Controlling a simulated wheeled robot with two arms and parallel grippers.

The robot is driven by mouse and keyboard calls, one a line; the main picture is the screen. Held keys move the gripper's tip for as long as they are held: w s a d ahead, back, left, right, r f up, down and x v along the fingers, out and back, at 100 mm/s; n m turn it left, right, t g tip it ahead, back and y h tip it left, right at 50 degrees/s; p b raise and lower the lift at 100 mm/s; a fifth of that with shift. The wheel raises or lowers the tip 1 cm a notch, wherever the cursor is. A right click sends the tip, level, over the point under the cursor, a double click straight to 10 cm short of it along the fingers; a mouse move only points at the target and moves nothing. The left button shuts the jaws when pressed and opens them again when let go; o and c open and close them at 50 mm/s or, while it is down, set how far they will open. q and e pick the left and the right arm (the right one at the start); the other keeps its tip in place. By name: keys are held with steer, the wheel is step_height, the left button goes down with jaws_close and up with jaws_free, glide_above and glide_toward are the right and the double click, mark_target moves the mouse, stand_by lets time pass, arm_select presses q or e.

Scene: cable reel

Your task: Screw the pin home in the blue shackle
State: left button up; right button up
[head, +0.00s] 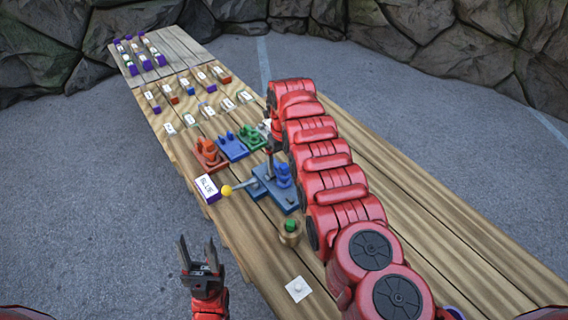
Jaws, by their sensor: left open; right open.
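A row of small shackle-like fittings stands on coloured bases: a blue one (232,148) between a red one (209,155) and a green one (252,137). Nearer is a larger blue fixture (277,190) with a blue upright piece and a grey lever ending in a yellow ball (226,190). I cannot tell which blue piece carries the pin, or how far in it is. My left gripper (198,252) is open and empty, off the near left table edge. My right gripper (270,158) points down by the blue fixture, partly hidden by my arm; it is open.
A white-and-purple block lettered BLUE (207,188) lies left of the lever. A brass pot with a green top (290,232) and a white card (298,288) are nearer. Labelled blocks (185,86) fill the far table. My red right arm covers the table's middle; bare planks show right.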

step_height(320, 180, up, 8)
steer(key=shift+d+f+b, duration=0.1)
steer(key=shift+f+b, duration=0.15)
steer(key=shift+b, duration=0.85)
step_height(320, 180, up, 10)
steer(key=p, duration=0.7)
steer(key=shift+f, duration=0.1)
